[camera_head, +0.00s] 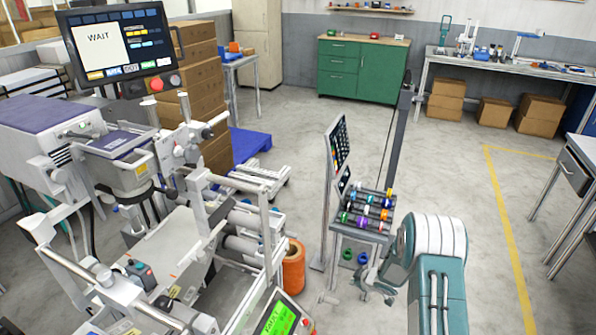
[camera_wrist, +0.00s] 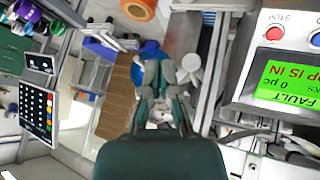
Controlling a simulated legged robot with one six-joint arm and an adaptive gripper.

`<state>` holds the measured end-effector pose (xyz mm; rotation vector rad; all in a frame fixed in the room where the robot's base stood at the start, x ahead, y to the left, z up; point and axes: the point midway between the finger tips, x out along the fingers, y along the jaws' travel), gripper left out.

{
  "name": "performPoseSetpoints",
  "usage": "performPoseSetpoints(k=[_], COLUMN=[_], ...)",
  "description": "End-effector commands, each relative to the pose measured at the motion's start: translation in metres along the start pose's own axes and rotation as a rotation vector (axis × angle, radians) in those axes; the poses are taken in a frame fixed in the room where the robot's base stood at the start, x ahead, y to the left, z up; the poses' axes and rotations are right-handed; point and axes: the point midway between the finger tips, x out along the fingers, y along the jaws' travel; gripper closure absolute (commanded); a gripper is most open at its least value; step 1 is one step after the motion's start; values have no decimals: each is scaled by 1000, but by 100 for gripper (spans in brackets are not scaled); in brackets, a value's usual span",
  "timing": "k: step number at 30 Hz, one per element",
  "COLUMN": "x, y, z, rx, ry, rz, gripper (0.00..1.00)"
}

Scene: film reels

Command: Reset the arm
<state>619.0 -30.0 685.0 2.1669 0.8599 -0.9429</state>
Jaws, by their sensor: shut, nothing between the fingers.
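My arm (camera_head: 436,262), teal and white, stands at the lower right of the head view, in front of the rack of coloured reels. My gripper (camera_head: 362,284) is small there and partly hidden below the rack. In the wrist view my gripper (camera_wrist: 165,72) points up the picture from the teal wrist, with its fingers shut and nothing held.
A machine with a "WAIT" screen (camera_head: 118,40) fills the left. A rack of coloured reels (camera_head: 364,213) and an orange spool (camera_head: 293,268) stand near the middle. The wrist view shows a control panel with a red button (camera_wrist: 274,33). Open floor lies right of the arm.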

Motion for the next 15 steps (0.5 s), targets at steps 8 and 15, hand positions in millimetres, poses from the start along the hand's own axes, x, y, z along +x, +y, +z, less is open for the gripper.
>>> performPoseSetpoints(k=[8,15], x=[-99,-190], y=[60,78], z=[-58,-95], rx=[87,198], ry=[-101,-172], rz=[210,347], gripper=[100,100])
